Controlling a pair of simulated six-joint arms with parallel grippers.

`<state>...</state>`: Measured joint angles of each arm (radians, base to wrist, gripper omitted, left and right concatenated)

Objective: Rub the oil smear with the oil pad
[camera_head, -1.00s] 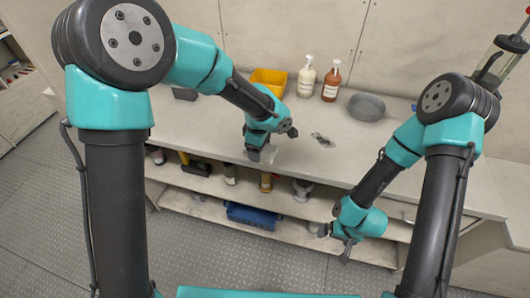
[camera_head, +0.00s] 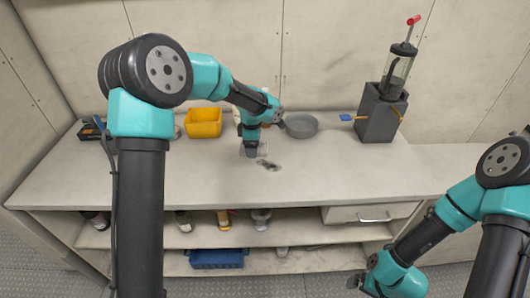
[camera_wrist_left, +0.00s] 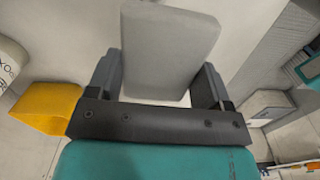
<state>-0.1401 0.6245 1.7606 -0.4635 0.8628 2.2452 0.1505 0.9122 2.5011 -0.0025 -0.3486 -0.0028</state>
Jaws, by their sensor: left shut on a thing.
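The oil pad is a pale grey block (camera_wrist_left: 168,45), held between the fingers of my left gripper (camera_wrist_left: 160,85) in the left wrist view. In the head view my left gripper (camera_head: 251,152) is low over the workbench, and the pad is mostly hidden by it. The oil smear (camera_head: 269,165) is a dark grey patch on the pale bench top, just right of and nearer than the gripper. I cannot tell whether the pad touches the bench. My right gripper (camera_head: 361,287) hangs low in front of the shelves, away from the smear; its jaws are unclear.
A yellow bin (camera_head: 203,122) stands behind and left of my left gripper. A round grey pan (camera_head: 301,126) is behind right, and a dark grey box (camera_head: 380,115) holds a clear pump. Bottles behind my left arm are mostly hidden. The bench front and right are clear.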

